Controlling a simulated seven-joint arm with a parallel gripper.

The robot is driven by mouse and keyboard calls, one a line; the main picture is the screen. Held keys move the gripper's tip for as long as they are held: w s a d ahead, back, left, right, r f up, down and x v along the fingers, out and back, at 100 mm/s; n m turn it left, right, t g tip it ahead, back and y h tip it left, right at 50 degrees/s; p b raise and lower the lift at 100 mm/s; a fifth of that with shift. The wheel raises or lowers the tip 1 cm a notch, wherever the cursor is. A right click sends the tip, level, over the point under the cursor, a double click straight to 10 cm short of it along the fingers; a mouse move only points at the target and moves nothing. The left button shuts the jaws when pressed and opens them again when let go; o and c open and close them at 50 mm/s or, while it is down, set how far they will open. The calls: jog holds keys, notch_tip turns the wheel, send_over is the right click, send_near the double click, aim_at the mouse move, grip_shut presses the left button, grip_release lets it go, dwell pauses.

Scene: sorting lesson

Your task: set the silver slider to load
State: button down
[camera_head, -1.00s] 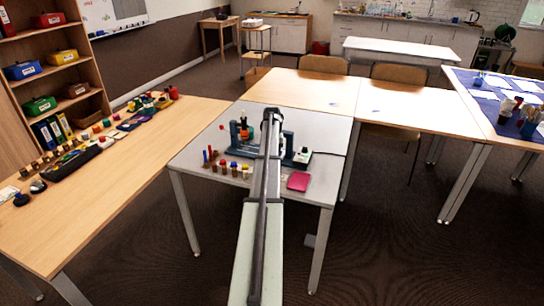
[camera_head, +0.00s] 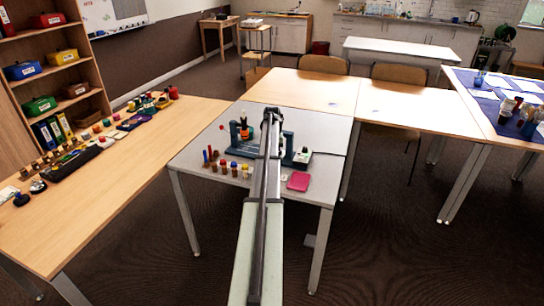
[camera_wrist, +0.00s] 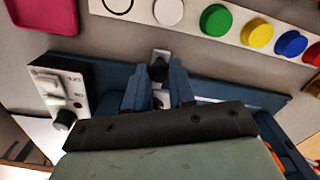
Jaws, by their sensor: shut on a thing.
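A blue fixture stands on the grey table; its base (camera_wrist: 225,92) crosses the wrist view. A white-faced control box (camera_wrist: 48,82) sits on its left in that view, with a pale block and a dark green-grey knob; its small lettering is too blurred to read surely. The box also shows in the head view (camera_head: 302,157). My gripper (camera_wrist: 159,84) is over the fixture, its two fingers closed around a small part with a dark knob (camera_wrist: 158,69) and pale plate. I cannot tell surely whether this is the silver slider. My arm hides much of the fixture in the head view.
A white strip with coloured round caps (camera_wrist: 257,35) runs alongside the fixture. A pink tray (camera_head: 298,181) lies at the table's front right. Several coloured pegs stand left of my arm.

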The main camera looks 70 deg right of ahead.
jog(key=w, duration=0.8)
jog(key=shift+w, duration=0.3)
jog(key=c, duration=0.9)
grip_release()
notch_tip(320, 180, up, 14)
jog(key=shift+f, duration=0.1)
